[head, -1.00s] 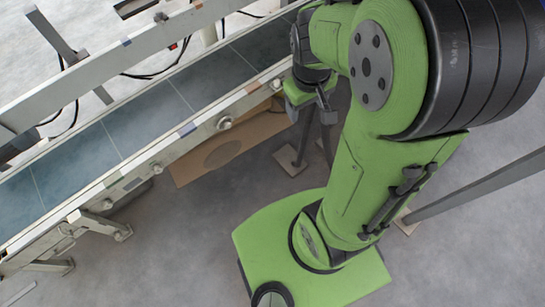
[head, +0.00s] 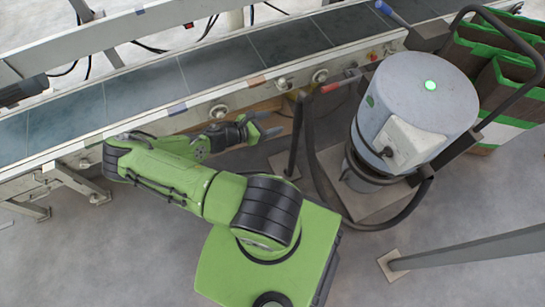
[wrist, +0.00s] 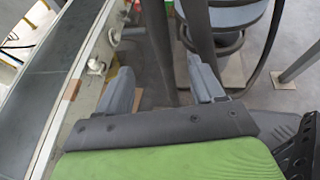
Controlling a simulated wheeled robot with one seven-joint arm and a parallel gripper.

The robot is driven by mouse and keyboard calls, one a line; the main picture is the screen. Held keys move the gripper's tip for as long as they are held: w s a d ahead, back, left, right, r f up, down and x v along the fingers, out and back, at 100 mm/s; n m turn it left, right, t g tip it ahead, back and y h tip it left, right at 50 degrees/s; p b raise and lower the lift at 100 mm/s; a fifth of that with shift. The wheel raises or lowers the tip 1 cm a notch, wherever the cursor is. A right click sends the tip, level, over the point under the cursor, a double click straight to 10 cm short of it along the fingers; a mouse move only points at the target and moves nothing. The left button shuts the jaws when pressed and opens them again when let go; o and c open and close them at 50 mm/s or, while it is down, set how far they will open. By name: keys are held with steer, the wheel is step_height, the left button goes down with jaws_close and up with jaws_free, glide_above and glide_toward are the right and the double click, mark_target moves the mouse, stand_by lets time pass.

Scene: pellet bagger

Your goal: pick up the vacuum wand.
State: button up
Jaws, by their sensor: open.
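The vacuum (head: 415,105) is a grey drum with a green light, standing on a wheeled cart at right in the head view. A dark hose (head: 318,165) curves down its left side.
The conveyor (head: 220,75) runs along the back, its side rail close to my gripper. Green-and-brown bags (head: 510,80) stand behind the vacuum. Another post (head: 450,250) is at lower right.

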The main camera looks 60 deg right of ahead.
mark_target(295, 115)
steer(key=b+x, duration=0.2)
steer(key=x, duration=0.8)
steer(key=shift+s+d+f+b, duration=0.1)
steer(key=shift+s+d+b, duration=0.1)
steer(key=shift+d+b, duration=0.1)
steer(key=b+x, duration=0.2)
steer(key=x, duration=0.3)
steer(key=shift+s, duration=0.1)
steer(key=shift+c, duration=0.4)
